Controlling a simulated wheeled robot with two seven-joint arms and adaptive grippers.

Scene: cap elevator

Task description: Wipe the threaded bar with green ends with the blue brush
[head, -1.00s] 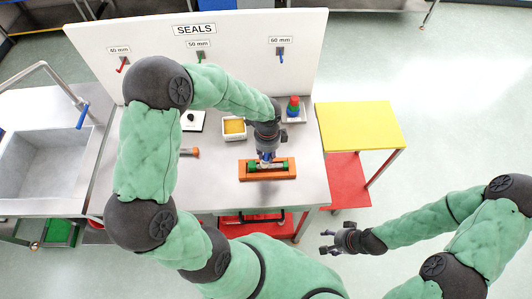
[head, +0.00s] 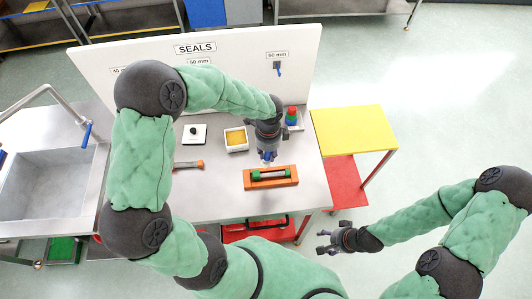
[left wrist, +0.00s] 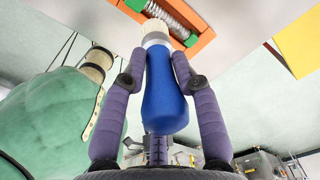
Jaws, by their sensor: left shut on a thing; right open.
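The threaded bar with green ends (head: 270,176) lies in an orange holder (head: 271,185) on the grey bench. The brush's pale head points toward the holder; in the head view the brush is just behind the bar, and contact looks absent. My right gripper (head: 323,242) is open and empty, off the bench to the right.
A white box with yellow contents (head: 236,139), a white plate with a black knob (head: 193,133) and an orange-ended tool (head: 188,165) are on the bench. A red and green stack (head: 292,117) is behind my gripper. A yellow-topped table (head: 354,130) stands right.

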